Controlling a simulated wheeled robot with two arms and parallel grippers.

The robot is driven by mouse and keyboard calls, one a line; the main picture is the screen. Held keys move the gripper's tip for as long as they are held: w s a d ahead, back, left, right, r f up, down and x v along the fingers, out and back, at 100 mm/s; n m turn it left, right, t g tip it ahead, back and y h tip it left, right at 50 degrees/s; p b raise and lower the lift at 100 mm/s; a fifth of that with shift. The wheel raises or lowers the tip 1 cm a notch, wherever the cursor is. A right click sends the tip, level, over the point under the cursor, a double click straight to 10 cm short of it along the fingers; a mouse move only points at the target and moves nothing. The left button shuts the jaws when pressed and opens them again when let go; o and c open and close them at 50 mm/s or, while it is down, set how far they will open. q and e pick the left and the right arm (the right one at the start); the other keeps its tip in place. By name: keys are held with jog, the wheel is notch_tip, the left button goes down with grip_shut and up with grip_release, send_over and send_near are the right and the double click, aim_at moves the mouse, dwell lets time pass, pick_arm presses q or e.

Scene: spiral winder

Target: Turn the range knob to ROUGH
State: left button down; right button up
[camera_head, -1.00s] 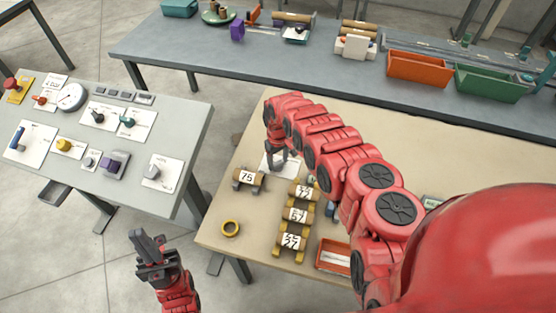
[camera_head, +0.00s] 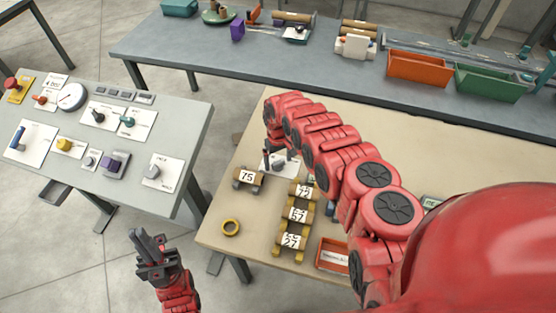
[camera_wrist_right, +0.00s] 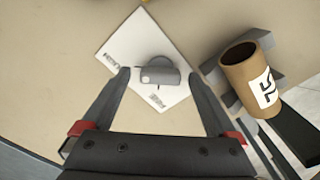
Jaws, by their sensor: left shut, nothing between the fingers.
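The range knob is a grey knob (camera_wrist_right: 158,74) on a white card (camera_wrist_right: 122,48) on the beige table. The card has two printed labels, blurred and upside down in the wrist view. In the head view the knob (camera_head: 280,166) shows beside my right gripper (camera_head: 269,161). My right gripper (camera_wrist_right: 158,77) is open, its fingers spread on either side of the knob in the wrist view, with a gap at each side. Whether the fingertips are down at knob height is unclear. My left gripper (camera_head: 152,246) is shut and empty, over the floor left of the table.
A cardboard tube marked 75 (camera_wrist_right: 248,78) lies in a grey holder close beside my right finger. A control panel (camera_head: 184,134) stands at left.

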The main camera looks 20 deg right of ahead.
notch_tip(320, 180, up, 11)
jog(key=b, duration=0.2)
notch_tip(320, 180, up, 6)
jog(key=p, duration=0.5)
send_over(278, 161)
jog(key=shift+s+r, duration=0.1)
jog(key=shift+r, duration=0.1)
jog(key=shift+a, duration=0.1)
jog(key=shift+s+f, duration=0.1)
